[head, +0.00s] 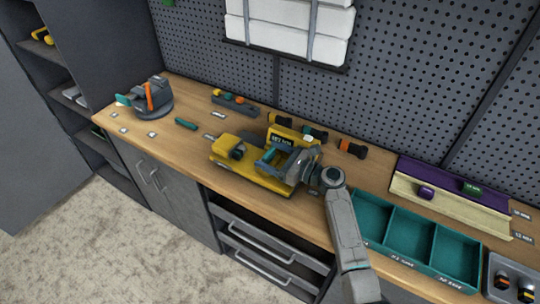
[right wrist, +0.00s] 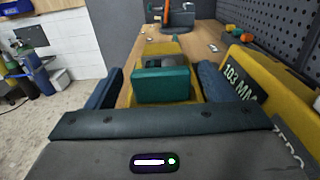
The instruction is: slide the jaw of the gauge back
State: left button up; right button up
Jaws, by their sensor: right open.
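A teal block (right wrist: 161,84), which looks like the gauge's jaw, stands on the yellow bed. My right gripper (head: 271,158) is over the gauge, open. In the right wrist view its dark blue fingers (right wrist: 160,86) stand on either side of the teal block, with gaps showing. My left gripper is not in view.
A vise with an orange handle (head: 150,97) stands at the bench's left end. Dark-handled tools (head: 352,148) stand behind the gauge. Teal bins (head: 408,232) and a purple and cream rail (head: 448,192) are to the right. The pegboard wall (head: 400,90) bounds the back.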

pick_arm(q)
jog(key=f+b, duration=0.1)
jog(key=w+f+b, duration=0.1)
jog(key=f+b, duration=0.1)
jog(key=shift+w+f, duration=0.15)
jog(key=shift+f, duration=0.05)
pick_arm(e)
jog(key=v, duration=1)
jog(key=shift+d+f, duration=0.1)
jog(key=shift+f, duration=0.05)
